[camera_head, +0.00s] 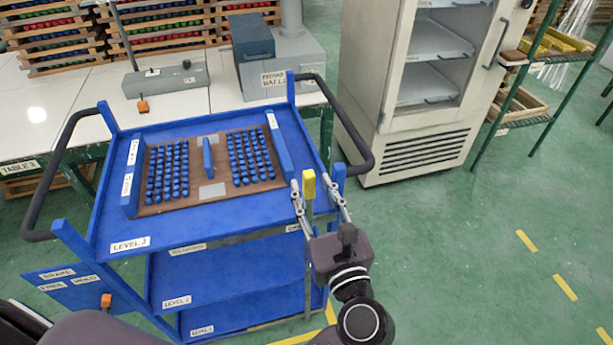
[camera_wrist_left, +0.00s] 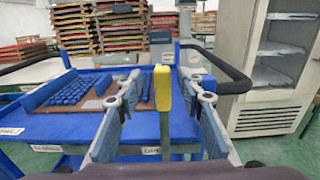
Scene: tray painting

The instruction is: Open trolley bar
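The trolley bar shows as an upright post with a yellow top (camera_head: 309,186) at the right front corner of the blue trolley (camera_head: 185,235). In the left wrist view the yellow bar (camera_wrist_left: 162,90) stands upright in the middle, between my fingers. My left gripper (camera_head: 313,184) is open, with one finger on each side of the bar. In the left wrist view gaps show between the bar and both fingers of the gripper (camera_wrist_left: 163,78). The bar's lower part is partly hidden by my gripper. My right gripper is not in view.
A tray (camera_head: 212,190) with rows of blue pieces lies on the trolley's top level. Black handles (camera_head: 365,135) curve out at both sides. A white cabinet (camera_head: 408,160) with shelves stands behind to the right. Green floor (camera_head: 460,260) at the right is clear.

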